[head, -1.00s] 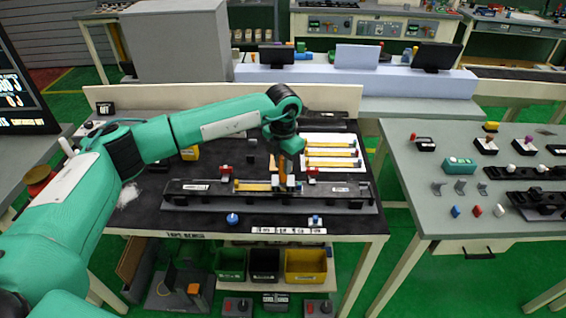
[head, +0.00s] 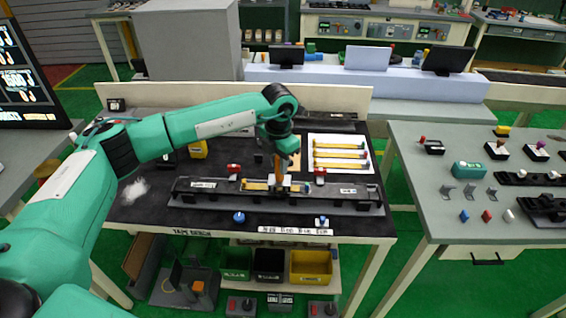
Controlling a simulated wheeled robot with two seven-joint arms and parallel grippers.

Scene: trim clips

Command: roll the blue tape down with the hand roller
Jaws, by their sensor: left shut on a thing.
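My left gripper (head: 276,151) is over the black trim fixture (head: 218,195) on the dark bench and is shut on the hand roller (head: 277,168), whose orange-brown handle points up. The roller's pale lower end is at a yellow strip (head: 257,186) lying along the fixture. I cannot tell whether it presses on the strip. A small blue end (head: 307,188) shows at the strip's right. The rest of the tape is partly hidden by the roller. My right gripper is not in view.
Red clamps stand behind the fixture at left (head: 233,169) and right (head: 320,171). A white sheet (head: 340,143) with several yellow strips lies behind. A blue knob (head: 239,217) sits in front. A grey table (head: 420,170) with small parts stands right.

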